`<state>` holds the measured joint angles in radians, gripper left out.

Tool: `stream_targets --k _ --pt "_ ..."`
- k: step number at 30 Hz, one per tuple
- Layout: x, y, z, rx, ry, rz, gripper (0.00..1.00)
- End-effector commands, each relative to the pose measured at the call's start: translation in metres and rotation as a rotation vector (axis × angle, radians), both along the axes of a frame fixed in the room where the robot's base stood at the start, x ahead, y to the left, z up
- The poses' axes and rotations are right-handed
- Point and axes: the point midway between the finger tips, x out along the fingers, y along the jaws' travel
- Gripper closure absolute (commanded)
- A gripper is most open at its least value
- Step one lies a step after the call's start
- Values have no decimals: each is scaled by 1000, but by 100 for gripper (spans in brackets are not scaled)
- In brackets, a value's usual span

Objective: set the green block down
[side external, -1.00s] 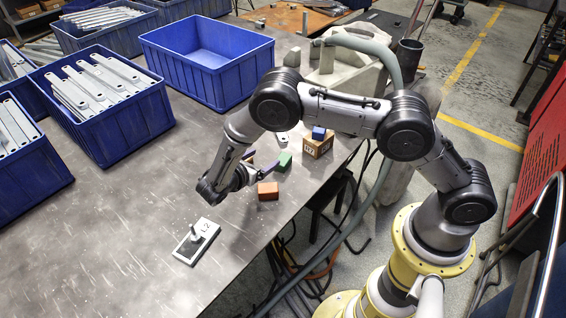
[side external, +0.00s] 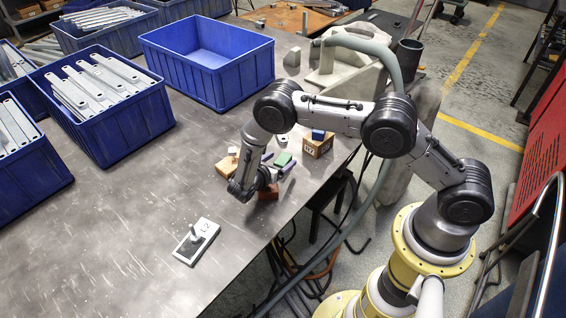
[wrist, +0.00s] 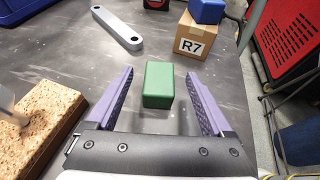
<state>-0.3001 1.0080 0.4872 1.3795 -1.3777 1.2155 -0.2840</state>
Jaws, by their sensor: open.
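The green block (wrist: 158,86) stands between the two purple fingers of my gripper (wrist: 158,82) in the wrist view, with a visible gap on both sides. My gripper is open and holds nothing. It appears to rest on the grey metal table (wrist: 75,55). In the side view the green block (side external: 283,159) shows between the purple fingertips (side external: 279,162), and my wrist hides part of the area below it.
A cardboard box marked R7 (wrist: 190,45) with a blue block (wrist: 208,10) on top stands behind the block. A galvanized bracket (wrist: 118,28) lies behind left. A brown block (wrist: 40,118) is close left. An orange-brown block (side external: 268,192) is near my wrist. Blue bins (side external: 207,85) stand farther back.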

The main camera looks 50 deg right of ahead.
Motion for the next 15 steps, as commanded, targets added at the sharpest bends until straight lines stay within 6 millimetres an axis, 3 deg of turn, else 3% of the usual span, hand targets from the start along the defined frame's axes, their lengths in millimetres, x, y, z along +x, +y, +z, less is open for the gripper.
stream_targets --k 6,15 --pt "6 -29 -10 0 1 -3 15" --pt "7 -34 -12 1 0 0 15"
